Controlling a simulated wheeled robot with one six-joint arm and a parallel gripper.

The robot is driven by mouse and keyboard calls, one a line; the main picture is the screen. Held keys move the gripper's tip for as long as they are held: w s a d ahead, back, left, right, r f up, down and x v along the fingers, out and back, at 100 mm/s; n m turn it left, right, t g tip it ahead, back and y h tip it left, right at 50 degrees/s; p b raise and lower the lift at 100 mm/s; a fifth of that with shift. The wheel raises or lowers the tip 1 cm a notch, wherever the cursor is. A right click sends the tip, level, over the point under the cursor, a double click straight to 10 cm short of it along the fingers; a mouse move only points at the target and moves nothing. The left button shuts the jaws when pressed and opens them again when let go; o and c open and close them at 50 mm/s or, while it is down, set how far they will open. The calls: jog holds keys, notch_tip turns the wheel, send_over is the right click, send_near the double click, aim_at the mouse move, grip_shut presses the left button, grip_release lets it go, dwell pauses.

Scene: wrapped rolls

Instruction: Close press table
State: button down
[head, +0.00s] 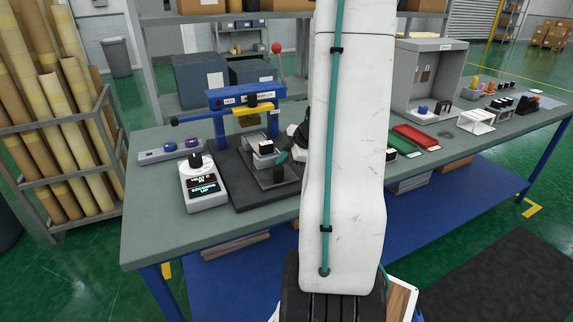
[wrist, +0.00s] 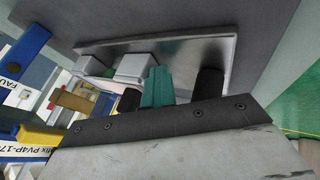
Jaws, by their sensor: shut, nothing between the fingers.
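The press table, a flat metal plate (head: 266,181), lies on a dark base below the blue press (head: 220,128). It extends from under the press toward the front and carries a pale fixture (head: 264,161) with a black-topped block. A black upright knob (head: 279,174) stands at its front. My gripper (head: 283,157) is shut and empty, its teal fingers low over the plate beside the knob; most of it is hidden behind my white arm. In the wrist view, the teal fingers (wrist: 158,86) are together before the plate (wrist: 215,50). I cannot tell whether they touch anything.
A white control box (head: 203,186) with a lit display and a grey button box (head: 170,151) stand left of the press. Red and green trays (head: 415,138) and a grey booth (head: 430,80) lie right of my arm.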

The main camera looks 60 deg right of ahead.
jog(key=w+d, duration=0.1)
jog(key=w, duration=0.2)
jog(key=w+d, duration=0.4)
jog(key=w, duration=0.1)
jog(key=shift+w+d, duration=0.1)
jog(key=shift+w, duration=0.2)
jog(key=shift+w+d+r, duration=0.1)
jog(key=shift+d, duration=0.05)
jog(key=shift+r, duration=0.15)
jog(key=v, duration=0.9)
jog(key=shift+s+r, duration=0.15)
jog(key=shift+s, duration=0.25)
